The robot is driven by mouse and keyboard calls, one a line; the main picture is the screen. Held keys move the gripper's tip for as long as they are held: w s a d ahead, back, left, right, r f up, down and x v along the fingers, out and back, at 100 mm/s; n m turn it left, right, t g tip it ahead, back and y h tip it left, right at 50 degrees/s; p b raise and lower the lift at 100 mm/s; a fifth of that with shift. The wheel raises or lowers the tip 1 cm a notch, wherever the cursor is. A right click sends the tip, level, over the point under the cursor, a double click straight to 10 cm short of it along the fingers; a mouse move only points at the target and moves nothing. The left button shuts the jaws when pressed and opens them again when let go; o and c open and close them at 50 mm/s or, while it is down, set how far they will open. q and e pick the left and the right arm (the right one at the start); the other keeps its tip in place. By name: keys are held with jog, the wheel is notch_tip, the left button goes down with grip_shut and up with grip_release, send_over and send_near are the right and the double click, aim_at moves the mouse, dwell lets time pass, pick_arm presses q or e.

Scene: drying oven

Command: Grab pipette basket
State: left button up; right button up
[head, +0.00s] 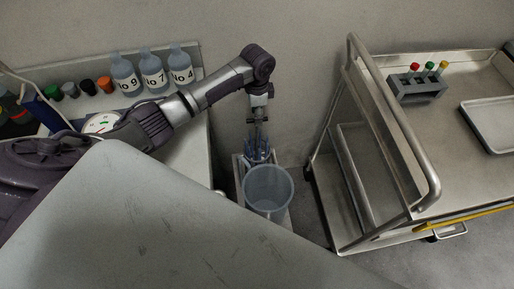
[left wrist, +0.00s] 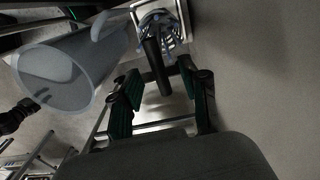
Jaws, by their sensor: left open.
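The pipette basket (head: 257,157) is a bluish open rack of thin bars, standing in the gap between the bench and the metal cart. In the left wrist view, the basket (left wrist: 158,28) lies beyond my fingers. A dark handle-like post (left wrist: 154,62) sticks up from it toward the space between the fingers. My left gripper (head: 258,122) points down just above the basket. In the wrist view its two green-padded fingers (left wrist: 160,95) are apart, with nothing clamped. I cannot tell how far the post reaches between them. My right gripper is not in view.
A large translucent beaker (head: 268,187) stands right beside the basket, and shows in the wrist view (left wrist: 62,72). A metal cart (head: 375,170) with a tube rack (head: 417,88) is to the right. Labelled bottles (head: 153,72) stand on the left bench.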

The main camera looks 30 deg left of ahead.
pick_arm(q)
notch_tip(320, 180, down, 4)
jog(key=shift+s+r, duration=0.1)
jog(key=shift+r, duration=0.15)
grip_shut()
jog(key=shift+r, duration=0.1)
